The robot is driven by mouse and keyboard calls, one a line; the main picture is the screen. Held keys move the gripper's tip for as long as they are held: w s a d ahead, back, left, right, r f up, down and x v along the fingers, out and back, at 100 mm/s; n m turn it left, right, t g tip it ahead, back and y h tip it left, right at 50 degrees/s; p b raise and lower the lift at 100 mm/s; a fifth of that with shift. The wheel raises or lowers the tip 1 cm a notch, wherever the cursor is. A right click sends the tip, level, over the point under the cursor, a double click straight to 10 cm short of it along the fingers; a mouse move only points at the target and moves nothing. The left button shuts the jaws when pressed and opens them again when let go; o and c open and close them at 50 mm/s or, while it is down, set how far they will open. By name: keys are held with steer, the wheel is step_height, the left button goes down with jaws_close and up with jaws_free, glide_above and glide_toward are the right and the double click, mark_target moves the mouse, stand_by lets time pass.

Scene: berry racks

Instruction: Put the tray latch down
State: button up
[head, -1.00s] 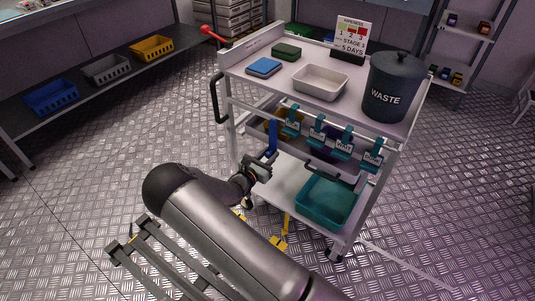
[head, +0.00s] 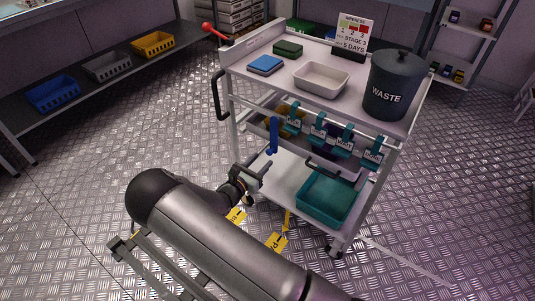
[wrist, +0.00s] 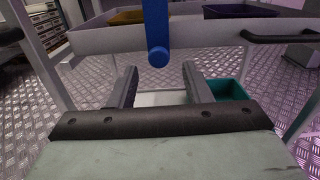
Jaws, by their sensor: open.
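The blue tray latch (head: 273,138) hangs down at the front left of the cart's middle tray. In the wrist view the latch (wrist: 156,28) points downward, its rounded lower end toward me. My gripper (head: 262,172) is just below and left of the latch in the head view. In the wrist view my gripper (wrist: 160,74) has its two fingers wide apart, with nothing between them. The latch's end lies above the gap, apart from both fingers. The middle tray (wrist: 200,34) runs behind the latch with a yellow and a dark bin in it.
The white cart (head: 236,72) carries a waste bin (head: 392,88), a white tray (head: 321,80) and a sign on top. Teal clips (head: 345,141) hang along its side. A black handle (head: 323,168) juts out beside them. A teal bin (head: 328,198) sits on the lower shelf.

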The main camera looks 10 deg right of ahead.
steer(key=v, duration=1.1)
steer(key=shift+s+p, duration=0.15)
steer(key=shift+p, duration=0.25)
steer(key=s+d+r+m+g+y+p, duration=0.1)
steer(key=s+d+r+m+g+p, duration=0.35)
steer(key=d+r+m+g, duration=0.35)
steer(key=s+d+r+m+g+p, duration=0.3)
steer(key=s+d+r+m+g, duration=0.15)
steer(key=r, duration=0.55)
steer(key=s+r+m+y+p, duration=1)
steer(key=s+r, duration=0.7)
steer(key=r, duration=0.4)
steer(key=shift+d+m+y, duration=0.35)
steer(key=shift+m+y, duration=0.65)
steer(key=shift+m, duration=1.15)
steer(key=shift+r, duration=0.1)
steer(key=shift+c, duration=0.4)
